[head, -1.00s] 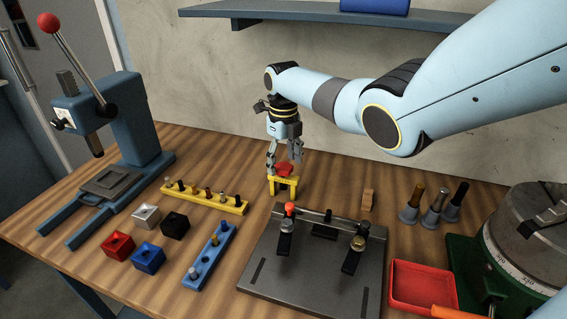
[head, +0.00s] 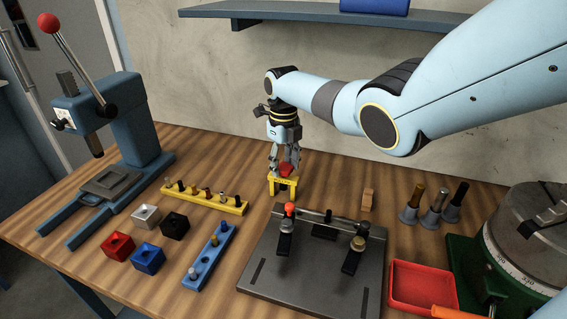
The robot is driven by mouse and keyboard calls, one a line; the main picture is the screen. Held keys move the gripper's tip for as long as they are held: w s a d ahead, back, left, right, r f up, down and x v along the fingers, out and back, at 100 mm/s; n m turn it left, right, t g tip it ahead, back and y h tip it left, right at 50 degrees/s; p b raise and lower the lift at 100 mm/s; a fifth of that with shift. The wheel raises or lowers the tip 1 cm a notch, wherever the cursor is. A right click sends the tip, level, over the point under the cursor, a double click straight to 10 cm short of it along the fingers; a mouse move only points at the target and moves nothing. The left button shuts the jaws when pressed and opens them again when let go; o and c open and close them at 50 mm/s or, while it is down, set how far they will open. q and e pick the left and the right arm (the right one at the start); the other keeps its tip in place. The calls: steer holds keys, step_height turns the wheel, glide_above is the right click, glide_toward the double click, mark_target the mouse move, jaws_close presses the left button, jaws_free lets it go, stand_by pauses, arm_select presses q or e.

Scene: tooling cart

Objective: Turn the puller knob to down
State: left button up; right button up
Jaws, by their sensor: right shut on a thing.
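The puller (head: 284,187) is a small yellow frame standing on the wooden bench behind the grey fixture plate. Its red knob (head: 286,170) sits on top. My right gripper (head: 285,168) points straight down from above, with its fingers closed on the red knob from both sides. The fingers partly hide the knob, so its exact angle is hard to tell. My left gripper does not show.
A grey fixture plate (head: 270,281) with clamps lies in front of the puller. A yellow rack (head: 236,208) of pins is to its left, and a blue arbor press (head: 136,118) stands further left. A red tray (head: 423,287) and several handled tools are at right.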

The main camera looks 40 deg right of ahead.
steer(key=shift+n, duration=0.3)
steer(key=n+p, duration=0.1)
steer(key=n, duration=0.2)
steer(key=shift+r+p, duration=0.1)
steer(key=shift+p, duration=0.2)
steer(key=n+p, duration=0.1)
steer(key=n, duration=1)
steer(key=shift+w+p, duration=0.1)
steer(key=shift+p, duration=0.2)
steer(key=n, duration=1)
steer(key=shift+n, duration=0.4)
steer(key=n, duration=0.5)
steer(key=shift+n, duration=2.7)
